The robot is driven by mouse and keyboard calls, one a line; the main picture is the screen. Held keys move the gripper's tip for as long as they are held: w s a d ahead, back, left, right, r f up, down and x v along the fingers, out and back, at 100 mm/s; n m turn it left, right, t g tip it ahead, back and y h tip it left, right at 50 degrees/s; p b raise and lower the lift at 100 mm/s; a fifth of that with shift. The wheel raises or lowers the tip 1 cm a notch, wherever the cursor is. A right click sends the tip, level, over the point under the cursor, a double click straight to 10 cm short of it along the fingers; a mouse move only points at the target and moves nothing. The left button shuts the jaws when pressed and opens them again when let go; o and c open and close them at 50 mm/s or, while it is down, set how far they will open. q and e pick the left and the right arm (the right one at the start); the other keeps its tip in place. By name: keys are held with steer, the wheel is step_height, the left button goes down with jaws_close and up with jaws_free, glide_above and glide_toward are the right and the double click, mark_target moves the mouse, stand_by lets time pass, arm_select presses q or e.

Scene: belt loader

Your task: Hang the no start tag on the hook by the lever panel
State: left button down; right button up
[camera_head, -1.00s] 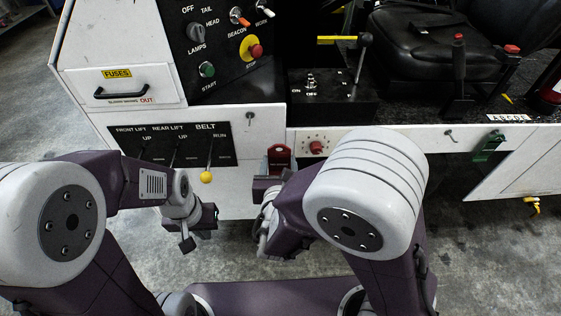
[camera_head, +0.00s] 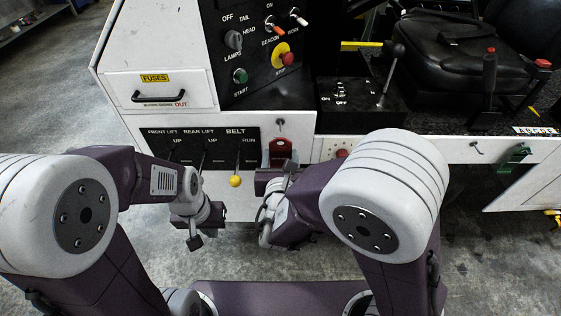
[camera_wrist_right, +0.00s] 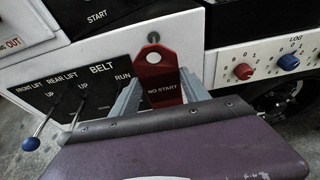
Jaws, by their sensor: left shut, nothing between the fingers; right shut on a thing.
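The red NO START tag (camera_wrist_right: 163,88) is upright between the fingers of my right gripper (camera_wrist_right: 165,97), which is shut on it. Its round hole shows near the top. The tag also shows in the head view (camera_head: 280,150). A small hook (camera_wrist_right: 154,38) on the white panel right of the lever panel (camera_wrist_right: 75,92) appears just above the tag, apart from the hole in the picture. The hook also shows in the head view (camera_head: 280,122). My left gripper (camera_head: 203,228) is shut and empty, below the lever panel. My right arm hides part of its gripper in the head view.
A red knob (camera_wrist_right: 243,71) is right of the tag. Farther right are another hook (camera_head: 476,147) and a green tag (camera_head: 513,158).

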steer(key=b+x, duration=0.1)
steer(key=x, duration=0.6)
steer(key=shift+r, duration=0.25)
steer(key=shift+w, duration=0.1)
stand_by(0.6)
steer(key=o, duration=1.4)
steer(key=shift+o, duration=0.2)
steer(key=shift+r, duration=0.1)
steer(key=p+v, duration=0.1)
steer(key=v, duration=0.7)
steer(key=shift+r, duration=0.1)
steer(key=shift+s, duration=0.5)
